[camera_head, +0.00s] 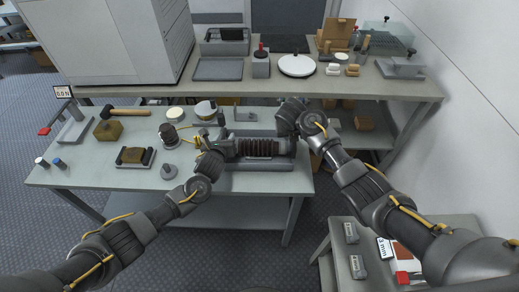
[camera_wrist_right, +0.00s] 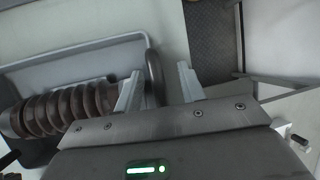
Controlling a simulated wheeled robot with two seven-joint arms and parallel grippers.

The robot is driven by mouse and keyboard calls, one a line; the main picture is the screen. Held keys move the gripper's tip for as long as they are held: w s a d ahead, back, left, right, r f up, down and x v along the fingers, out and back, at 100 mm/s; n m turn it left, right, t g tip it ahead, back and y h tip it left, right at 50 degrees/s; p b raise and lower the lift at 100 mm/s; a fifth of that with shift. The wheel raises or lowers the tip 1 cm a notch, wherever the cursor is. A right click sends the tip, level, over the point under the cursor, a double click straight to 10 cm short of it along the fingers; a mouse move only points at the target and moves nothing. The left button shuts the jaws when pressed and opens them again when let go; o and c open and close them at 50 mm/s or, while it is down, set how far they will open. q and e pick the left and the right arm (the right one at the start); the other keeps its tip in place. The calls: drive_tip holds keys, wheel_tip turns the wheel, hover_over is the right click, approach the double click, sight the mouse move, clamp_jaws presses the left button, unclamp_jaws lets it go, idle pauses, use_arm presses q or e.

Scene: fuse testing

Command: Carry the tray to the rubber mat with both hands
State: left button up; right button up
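A grey tray (camera_head: 255,165) lies on the front table and holds a brown ribbed part (camera_head: 262,147). In the right wrist view the tray (camera_wrist_right: 90,45) has a dark handle (camera_wrist_right: 154,75) at its end. My right gripper (camera_wrist_right: 160,88) is open, its two fingers on either side of that handle with a gap visible. It also shows at the tray's right end in the head view (camera_head: 294,127). My left gripper (camera_head: 225,146) is at the tray's left end; its fingers are too small and covered to read. A dark flat rectangle (camera_head: 218,69) on the back bench may be the rubber mat.
A hammer (camera_head: 124,113), a brown block (camera_head: 108,131) and several small parts lie on the table left of the tray. The back bench holds a large grey cabinet (camera_head: 115,40), a white disc (camera_head: 297,66) and a clear bin (camera_head: 385,38). A low side table (camera_head: 445,225) stands right.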

use_arm(q)
drive_tip(key=shift+a, duration=0.1)
drive_tip(key=c, duration=0.4)
use_arm(e)
drive_tip(key=shift+a, duration=0.1)
drive_tip(key=c, duration=0.4)
use_arm(q)
clamp_jaws()
use_arm(e)
clamp_jaws()
use_arm(q)
drive_tip(key=shift+w+r, duration=0.1)
drive_tip(key=shift+r, duration=0.05)
use_arm(e)
drive_tip(key=shift+w+r, duration=0.1)
drive_tip(key=shift+r, duration=0.05)
